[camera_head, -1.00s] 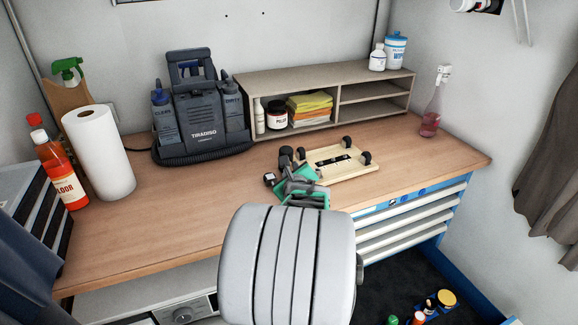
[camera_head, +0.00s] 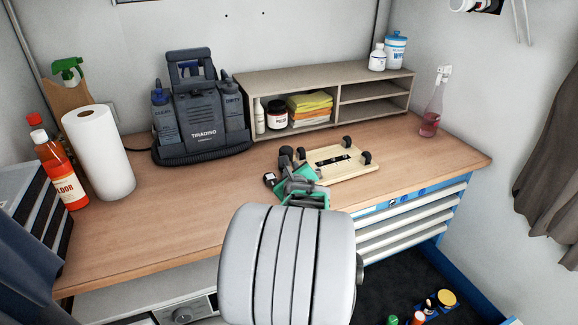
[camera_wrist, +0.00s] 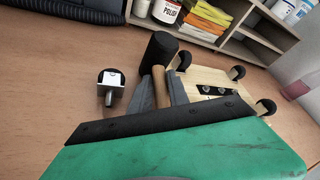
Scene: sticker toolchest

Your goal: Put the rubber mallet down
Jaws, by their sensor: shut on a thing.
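The rubber mallet has a black head (camera_wrist: 158,52) and a wooden handle (camera_wrist: 158,84). In the wrist view my gripper (camera_wrist: 162,90) is shut on the handle, with a grey finger on each side. The head points away toward the back of the bench, and its dark end (camera_head: 285,153) shows in the head view. My gripper (camera_head: 297,174) is low over the wooden workbench (camera_head: 190,215), at the left side of a wheeled wooden board. I cannot tell whether the mallet touches the bench. Its lower handle is hidden behind my gripper.
The wooden board (camera_head: 345,165) lies wheels up right of my gripper. A loose caster (camera_wrist: 110,84) lies left of the mallet. A shelf unit (camera_head: 375,95) and a dark tool station (camera_head: 197,122) stand behind. Bare bench lies to the left and far right.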

